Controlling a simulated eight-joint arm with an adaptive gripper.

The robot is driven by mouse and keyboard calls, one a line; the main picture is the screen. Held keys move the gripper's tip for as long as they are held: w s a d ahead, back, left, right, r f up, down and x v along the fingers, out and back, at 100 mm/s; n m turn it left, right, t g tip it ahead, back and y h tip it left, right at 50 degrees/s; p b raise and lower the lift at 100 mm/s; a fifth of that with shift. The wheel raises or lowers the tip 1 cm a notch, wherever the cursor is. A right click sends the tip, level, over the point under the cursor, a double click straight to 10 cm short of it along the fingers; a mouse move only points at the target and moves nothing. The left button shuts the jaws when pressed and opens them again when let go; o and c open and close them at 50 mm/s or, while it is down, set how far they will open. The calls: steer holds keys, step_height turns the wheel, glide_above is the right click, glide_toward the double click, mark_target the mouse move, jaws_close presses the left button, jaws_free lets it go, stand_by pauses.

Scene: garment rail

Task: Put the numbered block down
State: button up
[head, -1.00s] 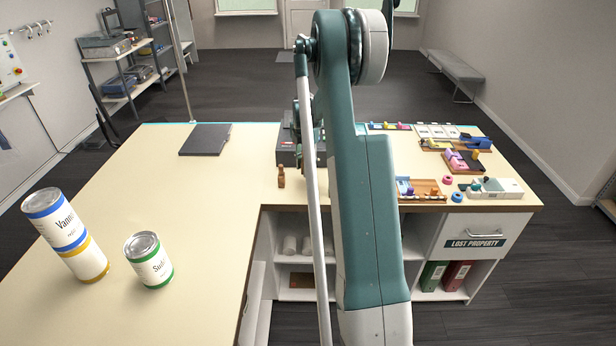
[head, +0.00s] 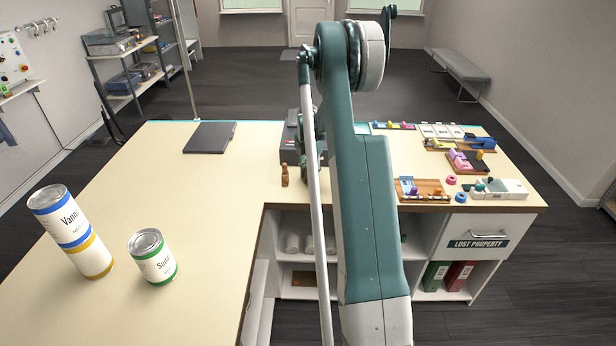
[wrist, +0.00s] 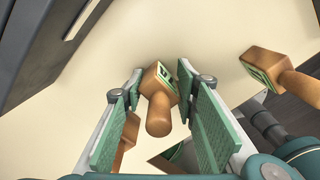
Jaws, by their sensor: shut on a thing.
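In the wrist view, my gripper (wrist: 160,86) is shut on a wooden block (wrist: 158,80) with a rounded handle and a green-bordered face. I take it to be the numbered block, but its mark is too small to read. The handle points towards the camera, and the pale counter (wrist: 185,30) lies behind the block. I cannot tell whether they touch. A similar wooden piece (wrist: 268,66) is to the right, apart from my gripper. In the head view, my arm hides the gripper and the held block.
A small brown wooden piece (head: 284,176) stands near the counter's inner edge, beside a dark grey box (head: 289,145). Several colourful puzzle-like items, including a wooden tray (head: 435,197), crowd the right end. Two stacked cans (head: 70,230) and another can (head: 152,257) stand left. The middle left is clear.

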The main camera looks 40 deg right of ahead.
steer(key=shift+f, duration=0.25)
steer(key=o, duration=0.9)
steer(key=shift+r, duration=0.1)
step_height(320, 180, up, 12)
steer(key=shift+s+r, duration=0.1)
stand_by(0.5)
stand_by(0.5)
steer(key=shift+a, duration=0.1)
